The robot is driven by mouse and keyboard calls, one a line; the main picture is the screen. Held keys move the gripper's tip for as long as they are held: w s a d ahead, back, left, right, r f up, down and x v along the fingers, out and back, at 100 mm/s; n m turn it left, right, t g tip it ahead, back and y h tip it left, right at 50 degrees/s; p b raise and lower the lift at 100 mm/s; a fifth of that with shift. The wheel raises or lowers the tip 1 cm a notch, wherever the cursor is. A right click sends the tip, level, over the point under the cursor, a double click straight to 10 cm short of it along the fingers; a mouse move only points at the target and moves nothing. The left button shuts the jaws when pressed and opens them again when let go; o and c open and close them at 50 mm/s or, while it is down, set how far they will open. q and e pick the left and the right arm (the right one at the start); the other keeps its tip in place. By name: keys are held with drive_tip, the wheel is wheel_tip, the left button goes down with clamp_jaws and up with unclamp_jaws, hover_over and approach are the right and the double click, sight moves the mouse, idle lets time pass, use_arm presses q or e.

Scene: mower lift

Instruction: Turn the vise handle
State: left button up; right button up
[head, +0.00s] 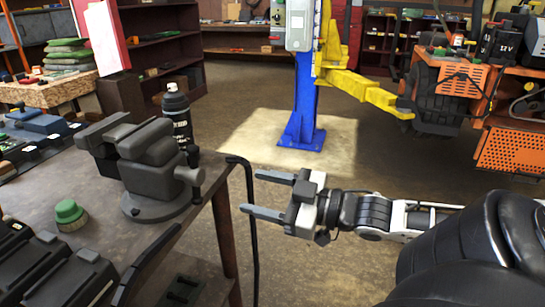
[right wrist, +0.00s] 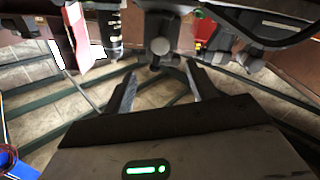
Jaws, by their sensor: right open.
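The grey vise (head: 150,165) stands on the workbench in the head view. Its handle (head: 194,170), a short upright bar with knobbed ends, is on the vise's right side, near the bench edge. My right gripper (head: 250,194) is open and empty, its two fingers pointing left toward the vise. It is off the bench edge, apart from the handle. In the right wrist view the open fingers (right wrist: 161,72) point toward the vise's round screw end (right wrist: 160,46), which shows between and beyond the fingertips. My left gripper is not in view.
A black spray can (head: 177,115) stands behind the vise, and a green-topped knob (head: 70,213) lies left of it. A black bent rod or hose (head: 250,220) hangs at the bench edge near my right fingers. A blue lift post (head: 307,100) and orange mower (head: 440,85) stand behind.

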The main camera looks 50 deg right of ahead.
drive_tip(key=shift+p+v, duration=0.55)
drive_tip(key=shift+v, duration=0.35)
